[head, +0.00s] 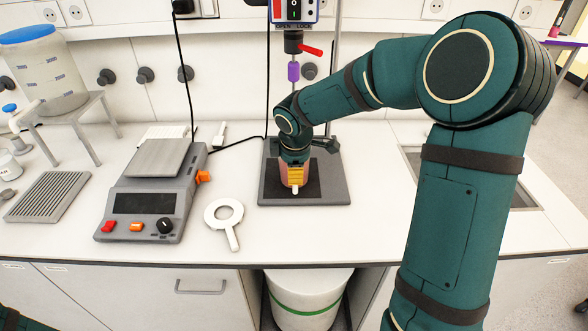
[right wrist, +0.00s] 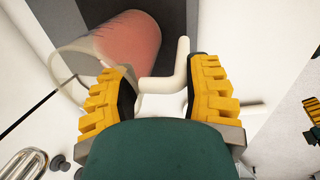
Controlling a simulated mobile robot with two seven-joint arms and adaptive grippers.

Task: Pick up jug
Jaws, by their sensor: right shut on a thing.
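The jug (head: 283,176) stands on the dark base plate (head: 334,186) of a stirrer stand and is mostly hidden behind my right gripper in the head view. In the right wrist view the jug (right wrist: 118,48) is clear-walled with red juice inside and a pale handle (right wrist: 178,70). My right gripper (head: 296,174) has yellow fingers pointing down at the jug. In the right wrist view the fingers (right wrist: 160,80) are on either side of the handle, shut on it. My left gripper is not in view.
The stirrer (head: 293,12) with a red lever hangs above the jug. A clear tank (head: 45,75) stands far left. A sink (head: 520,195) is at right.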

